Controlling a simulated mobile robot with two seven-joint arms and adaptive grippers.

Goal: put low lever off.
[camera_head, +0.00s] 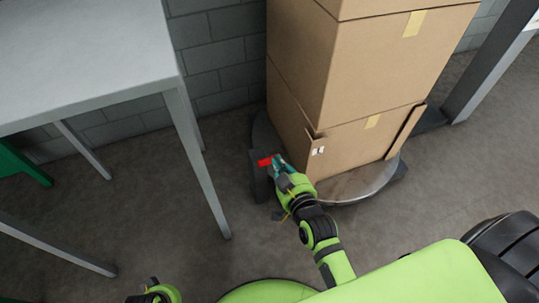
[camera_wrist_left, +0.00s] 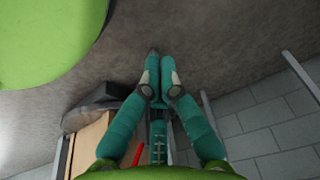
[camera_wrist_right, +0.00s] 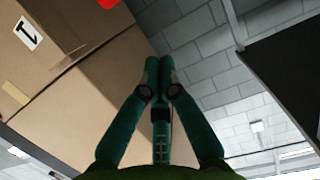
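The low lever (camera_head: 265,161) is a small red piece on a dark grey box (camera_head: 258,182), low at the left of the carton stack. In the right wrist view a red patch (camera_wrist_right: 108,3) shows at the top edge, and in the left wrist view a red piece (camera_wrist_left: 138,155) shows low down. My right gripper (camera_head: 278,163) is just right of the lever in the head view; whether it touches is unclear. Its fingertips (camera_wrist_right: 159,62) are together with nothing seen between them. My left gripper (camera_wrist_left: 157,60) is also shut and empty, near the head view's bottom edge.
Stacked cardboard cartons (camera_head: 375,65) stand on a round base (camera_head: 360,183) right behind my right gripper. A grey table (camera_head: 80,45) with thin legs is at the left. A grey block wall (camera_head: 215,50) is behind. The floor (camera_head: 160,225) between is clear.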

